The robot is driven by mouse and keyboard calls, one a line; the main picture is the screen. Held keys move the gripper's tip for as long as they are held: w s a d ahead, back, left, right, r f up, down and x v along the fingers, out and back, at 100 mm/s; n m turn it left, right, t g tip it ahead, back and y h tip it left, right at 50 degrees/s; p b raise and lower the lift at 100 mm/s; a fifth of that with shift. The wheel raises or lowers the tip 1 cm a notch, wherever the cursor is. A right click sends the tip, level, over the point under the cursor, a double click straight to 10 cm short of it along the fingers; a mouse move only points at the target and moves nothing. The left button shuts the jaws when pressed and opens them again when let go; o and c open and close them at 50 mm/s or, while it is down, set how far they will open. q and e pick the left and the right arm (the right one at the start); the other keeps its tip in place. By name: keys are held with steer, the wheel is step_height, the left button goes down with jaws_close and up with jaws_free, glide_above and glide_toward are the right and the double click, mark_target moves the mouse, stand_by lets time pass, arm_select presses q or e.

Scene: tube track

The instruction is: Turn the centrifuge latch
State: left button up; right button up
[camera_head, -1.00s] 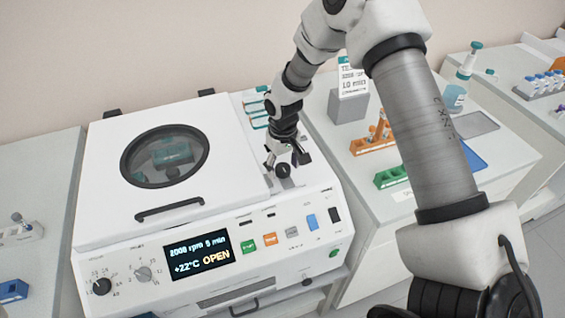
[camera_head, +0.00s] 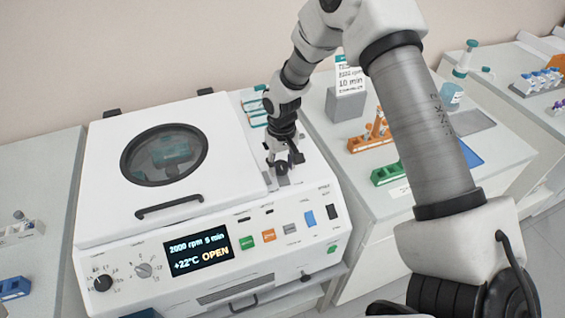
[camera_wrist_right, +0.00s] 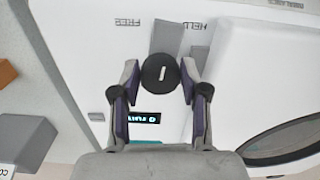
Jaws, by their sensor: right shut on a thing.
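The centrifuge (camera_head: 110,225) is a white box with a closed-looking lid (camera_head: 105,180) and a round window. Its display (camera_head: 198,251) reads "2000 rpm 5 min, +22°C OPEN". The latch knob (camera_wrist_right: 160,73) is a round black disc with a white mark, on a grey plate at the right of the lid. My right gripper (camera_head: 284,161) is over it from above. In the wrist view the right gripper (camera_wrist_right: 160,79) has a fingertip on each side of the knob and is shut on it. My left gripper is not in view.
A sign (camera_head: 350,80) stands on the bench to the right, with an orange rack (camera_head: 358,145) and a green rack (camera_head: 384,176) in front. A bottle (camera_head: 452,95) stands behind my right arm. A blue rack (camera_head: 14,288) sits on the left bench.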

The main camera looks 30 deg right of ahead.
steer(key=m+p, duration=0.1)
steer(key=m, duration=0.3)
steer(key=shift+w+a, duration=0.1)
steer(key=m+p, duration=0.1)
steer(key=m, duration=0.3)
steer(key=shift+w+a+m, duration=0.1)
steer(key=shift+m, duration=0.3)
steer(key=m+p, duration=0.1)
steer(key=m, duration=0.3)
steer(key=shift+a+p, duration=0.1)
steer(key=shift+p, duration=0.25)
steer(key=shift+w+f+m+p, duration=0.15)
steer(key=shift+m+p, duration=0.3)
steer(key=shift+m, duration=1.35)
